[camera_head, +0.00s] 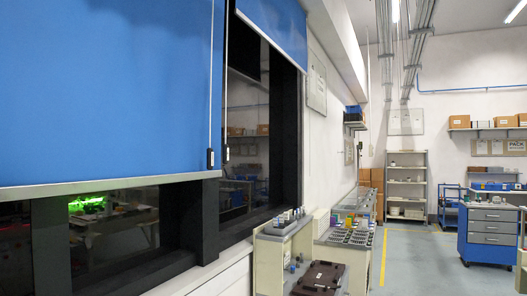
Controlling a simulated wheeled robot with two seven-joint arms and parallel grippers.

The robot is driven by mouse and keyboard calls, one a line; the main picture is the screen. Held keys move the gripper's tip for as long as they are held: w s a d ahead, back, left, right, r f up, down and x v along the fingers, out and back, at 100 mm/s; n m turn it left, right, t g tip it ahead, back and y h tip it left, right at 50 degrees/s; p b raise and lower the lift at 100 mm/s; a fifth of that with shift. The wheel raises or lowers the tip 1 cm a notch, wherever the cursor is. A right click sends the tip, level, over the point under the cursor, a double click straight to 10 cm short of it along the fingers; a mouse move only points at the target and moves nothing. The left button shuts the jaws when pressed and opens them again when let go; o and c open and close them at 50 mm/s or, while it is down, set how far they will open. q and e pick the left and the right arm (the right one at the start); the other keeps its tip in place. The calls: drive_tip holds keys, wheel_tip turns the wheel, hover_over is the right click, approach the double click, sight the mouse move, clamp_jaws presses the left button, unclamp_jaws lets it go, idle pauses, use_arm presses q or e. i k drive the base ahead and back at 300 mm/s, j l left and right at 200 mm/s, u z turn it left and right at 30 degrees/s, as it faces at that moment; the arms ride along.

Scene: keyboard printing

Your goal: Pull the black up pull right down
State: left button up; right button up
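A large blue roller blind (105,95) hangs over the left window, with a pale bar along its bottom edge. A second blue blind (275,25) shows at the top of the right window and covers only its upper part. Two thin cords hang side by side near the large blind's right edge. One ends in a black pull (210,158) in front of the blind's edge. The other ends in a second black pull (226,153) just right of it, against the dark window. Neither of my grippers is in view.
A beige workbench (270,262) with small items stands below the window, beside a dark brown case (318,277). A blue drawer cart (490,235) stands at the right, with a grey shelf rack (406,185) at the back. The grey floor (415,265) between them is clear.

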sight(225, 147)
drive_tip(key=i+l+z, duration=0.35)
drive_tip(key=i, duration=0.5)
drive_tip(key=i+z, duration=0.3)
drive_tip(key=i, duration=0.5)
drive_tip(key=i+l+u, duration=0.1)
drive_tip(key=i+u, duration=0.4)
drive_tip(key=i+l+u, duration=0.25)
drive_tip(key=i+u, duration=0.2)
drive_tip(key=i+l+u, duration=0.5)
drive_tip(key=k+j, duration=0.1)
